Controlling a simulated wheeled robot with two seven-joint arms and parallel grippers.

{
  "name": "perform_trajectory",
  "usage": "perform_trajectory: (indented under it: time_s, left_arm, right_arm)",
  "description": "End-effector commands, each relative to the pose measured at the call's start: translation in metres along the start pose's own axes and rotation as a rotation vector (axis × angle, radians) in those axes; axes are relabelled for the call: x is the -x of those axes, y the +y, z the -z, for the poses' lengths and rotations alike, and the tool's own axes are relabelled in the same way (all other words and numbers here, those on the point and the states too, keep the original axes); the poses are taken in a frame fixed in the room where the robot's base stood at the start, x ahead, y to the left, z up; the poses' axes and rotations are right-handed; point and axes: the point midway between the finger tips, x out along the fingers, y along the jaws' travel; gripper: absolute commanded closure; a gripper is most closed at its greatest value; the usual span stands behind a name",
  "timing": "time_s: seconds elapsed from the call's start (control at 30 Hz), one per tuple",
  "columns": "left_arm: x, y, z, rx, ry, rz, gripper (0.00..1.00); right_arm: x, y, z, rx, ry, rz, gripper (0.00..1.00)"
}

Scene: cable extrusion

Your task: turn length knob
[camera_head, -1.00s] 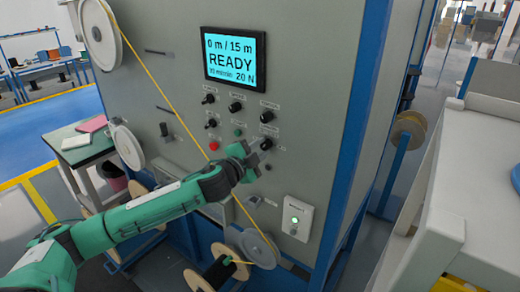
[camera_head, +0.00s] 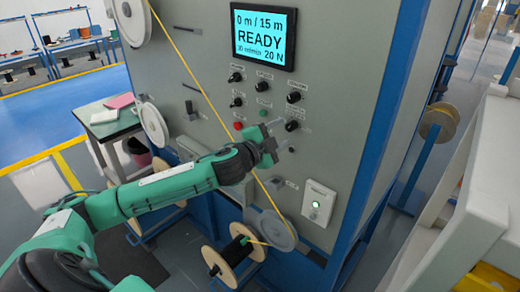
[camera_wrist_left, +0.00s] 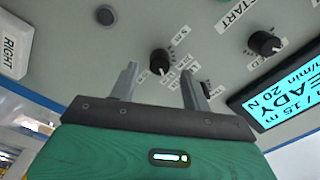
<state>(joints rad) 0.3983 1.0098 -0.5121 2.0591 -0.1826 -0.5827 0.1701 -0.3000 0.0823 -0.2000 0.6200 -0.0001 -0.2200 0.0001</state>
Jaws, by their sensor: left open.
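The grey machine panel (camera_head: 345,95) carries several black knobs. My left gripper (camera_head: 281,136) is open and empty, just in front of the lower right knob (camera_head: 292,126). In the left wrist view my left gripper (camera_wrist_left: 160,74) has its two fingers spread, and the same knob (camera_wrist_left: 160,62) shows between and beyond the tips. I see no contact with it. The screen (camera_head: 264,36) reads "0 m / 15 m", "READY" and "20 N". My right gripper is not in view.
A yellow cable (camera_head: 190,72) runs diagonally down the panel behind my left arm. A red button (camera_head: 238,126), a green button (camera_head: 263,114) and another knob (camera_head: 294,97) are nearby. A white switch box (camera_head: 318,203) and a spool (camera_head: 233,255) are lower down.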

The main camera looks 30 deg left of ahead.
Motion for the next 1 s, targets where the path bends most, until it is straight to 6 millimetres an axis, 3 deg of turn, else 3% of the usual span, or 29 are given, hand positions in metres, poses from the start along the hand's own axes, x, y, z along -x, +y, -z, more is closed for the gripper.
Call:
perform_trajectory:
  time_s: [0.2,0.5,1.0]
  left_arm:
    - [0.039,0.005,-0.003,-0.001,-0.002,-0.003,0.52]
    - [0.08,0.004,-0.002,-0.002,-0.001,-0.003,0.52]
    - [0.108,0.001,0.0,0.0,0.0,-0.001,0.52]
  right_arm:
    - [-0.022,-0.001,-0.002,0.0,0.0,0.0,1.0]
    - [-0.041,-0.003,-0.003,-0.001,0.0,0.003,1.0]
    - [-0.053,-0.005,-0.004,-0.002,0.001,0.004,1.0]
